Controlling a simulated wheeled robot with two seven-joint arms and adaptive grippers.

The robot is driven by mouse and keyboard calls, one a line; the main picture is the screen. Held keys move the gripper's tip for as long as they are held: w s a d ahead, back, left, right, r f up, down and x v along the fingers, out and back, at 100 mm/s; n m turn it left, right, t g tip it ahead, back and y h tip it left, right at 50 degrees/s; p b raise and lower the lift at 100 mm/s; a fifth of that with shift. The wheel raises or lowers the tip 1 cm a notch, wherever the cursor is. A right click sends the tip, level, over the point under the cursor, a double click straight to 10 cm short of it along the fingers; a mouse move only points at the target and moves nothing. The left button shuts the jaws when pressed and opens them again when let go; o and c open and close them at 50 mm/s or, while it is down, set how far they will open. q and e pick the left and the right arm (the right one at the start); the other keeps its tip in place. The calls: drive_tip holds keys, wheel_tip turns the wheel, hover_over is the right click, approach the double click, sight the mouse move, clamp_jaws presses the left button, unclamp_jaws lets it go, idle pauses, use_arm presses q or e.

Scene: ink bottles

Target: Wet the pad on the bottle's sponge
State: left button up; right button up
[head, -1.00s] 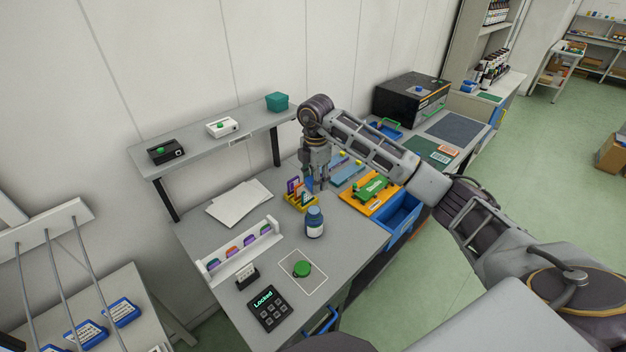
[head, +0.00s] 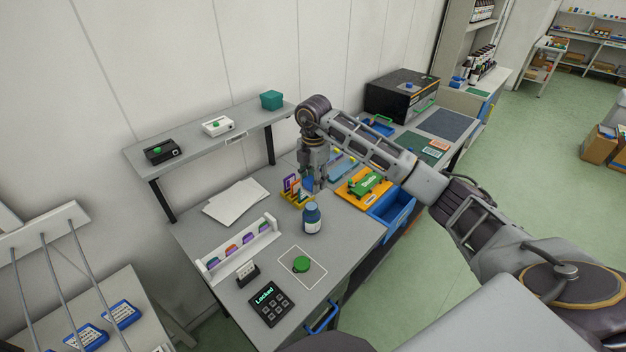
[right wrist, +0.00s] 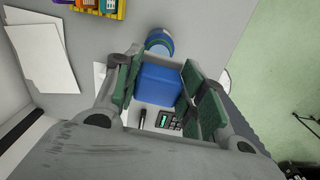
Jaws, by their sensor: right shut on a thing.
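The dark blue bottle (head: 312,219) with a pale label stands upright on the grey workbench. It also shows just beyond the fingers in the right wrist view (right wrist: 158,40). My right gripper (head: 314,184) is over the bench, behind the bottle in the head view. In the right wrist view its green-padded fingers are shut on a blue block (right wrist: 158,84), held between them. I cannot tell the block's underside or whether this is the pad. The sponge is not clearly visible. My left gripper is not in view.
A yellow rack of coloured cards (head: 296,192) stands beside the gripper. An orange tray with a green piece (head: 353,192) and a blue bin (head: 398,207) lie to the right. In front are a green round object (head: 301,264), a keypad reading "Locked" (head: 270,305) and a white rack (head: 232,262).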

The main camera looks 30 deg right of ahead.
drive_tip(key=shift+f, duration=0.25)
idle(0.3)
drive_tip(key=b, duration=0.4)
hover_over(313, 205)
drive_tip(key=shift+d+f, duration=0.1)
drive_tip(key=shift+f, duration=2.7)
drive_tip(key=shift+f+b, duration=0.3)
drive_tip(key=shift+f, duration=0.15)
drive_tip(key=shift+f, duration=0.15)
idle(0.8)
drive_tip(key=shift+r+p, duration=2.45)
drive_tip(key=shift+r, duration=1.15)
drive_tip(key=shift+n, duration=0.4)
